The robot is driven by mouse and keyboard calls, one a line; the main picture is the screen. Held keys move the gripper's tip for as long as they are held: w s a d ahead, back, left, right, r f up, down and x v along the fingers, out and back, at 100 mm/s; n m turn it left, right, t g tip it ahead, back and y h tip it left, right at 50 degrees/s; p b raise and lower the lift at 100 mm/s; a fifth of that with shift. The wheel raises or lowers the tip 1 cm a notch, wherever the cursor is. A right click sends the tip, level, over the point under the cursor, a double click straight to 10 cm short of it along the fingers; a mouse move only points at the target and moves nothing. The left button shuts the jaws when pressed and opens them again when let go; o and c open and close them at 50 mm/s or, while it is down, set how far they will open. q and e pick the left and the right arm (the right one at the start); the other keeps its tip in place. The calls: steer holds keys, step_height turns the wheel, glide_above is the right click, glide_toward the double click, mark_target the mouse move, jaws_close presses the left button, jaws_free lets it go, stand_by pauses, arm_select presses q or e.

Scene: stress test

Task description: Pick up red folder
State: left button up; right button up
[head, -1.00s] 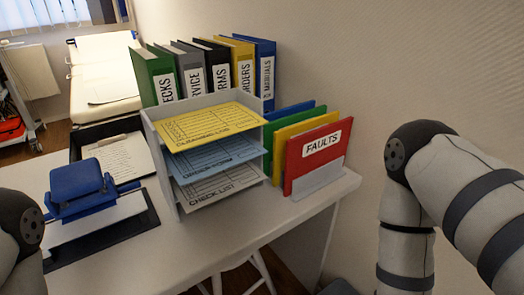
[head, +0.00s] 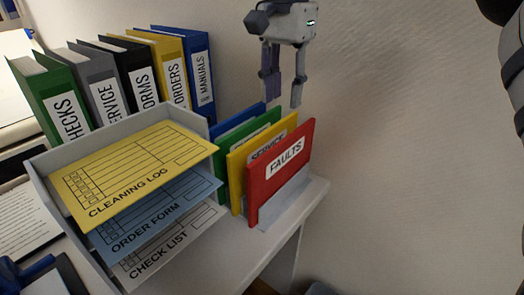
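The red folder (head: 281,172), labelled FAULTS, stands upright at the front of a grey rack (head: 291,203) near the table's right end. Yellow (head: 236,178), green (head: 226,151) and blue (head: 239,122) folders stand behind it. My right gripper (head: 283,103) points down above the folders, beyond the red folder's top edge in the picture. Its two fingers are apart with nothing visible between them. It does not appear to touch the red folder. My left gripper is out of the picture.
A paper tray (head: 50,157) with yellow, blue and grey sheets stands left of the folders. Several binders (head: 123,77) line the wall behind it. The wall is close behind the folders.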

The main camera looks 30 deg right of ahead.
mark_target(286, 139)
steer(key=f, duration=1.1)
steer(key=shift+s+d+f, duration=0.1)
steer(key=shift+s+d, duration=0.25)
steer(key=shift+s, duration=0.05)
jaws_close()
